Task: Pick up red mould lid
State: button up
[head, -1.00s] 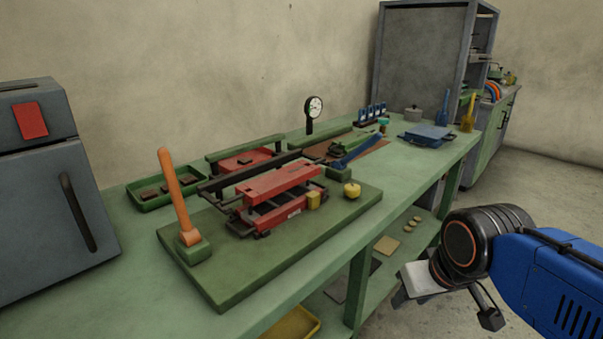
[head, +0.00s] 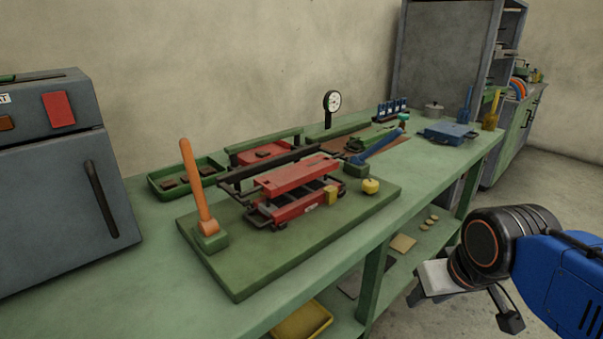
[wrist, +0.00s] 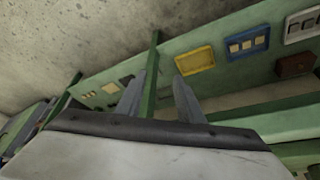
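A red plate (head: 298,173), which looks like the mould lid, lies on top of a red mould (head: 300,208) with a dark frame. The mould stands on a dark green board (head: 262,269) on the workbench. Another flat red piece (head: 262,150) lies under a green bar behind it; I cannot tell its exact role. My gripper (wrist: 160,88) shows two grey fingers held apart with nothing between them in the wrist view. In the head view it is at the lower right, in front of the bench and well apart from the lid, its fingers partly hidden.
An orange-handled lever (head: 197,190) stands left of the mould. A yellow knob (head: 370,186) and a blue handle (head: 384,146) are to its right. A dial gauge (head: 332,103) stands behind. A grey machine (head: 60,190) bounds the left. Floor shows at lower right.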

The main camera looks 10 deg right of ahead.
jog(key=o, duration=0.9)
jog(key=shift+w+a+r, duration=0.1)
jog(key=shift+w+r, duration=0.1)
jog(key=shift+r, duration=0.1)
jog(key=shift+c, duration=0.2)
jog(key=shift+o, duration=0.6)
jog(key=w+a+r+m+g, duration=0.1)
jog(key=w+a+r+m, duration=0.1)
jog(key=w+r, duration=0.5)
jog(key=w+a+r+m+g, duration=0.1)
jog(key=w+a+r+m, duration=0.2)
jog(key=r, duration=1)
jog(key=w+a, duration=0.2)
jog(key=w, duration=0.2)
jog(key=shift+a+r+y, duration=0.2)
jog(key=shift+a+y, duration=0.05)
jog(key=shift+y, duration=0.05)
notch_tip(320, 180, up, 13)
jog(key=m+g, duration=0.3)
jog(key=m, duration=0.3)
send_over(299, 169)
notch_tip(299, 169, down, 11)
jog(key=shift+w, duration=0.1)
jog(key=shift+s+f, duration=0.15)
jog(key=shift+f, duration=1.2)
jog(key=shift+s+f, duration=0.1)
jog(key=shift+f, duration=1.25)
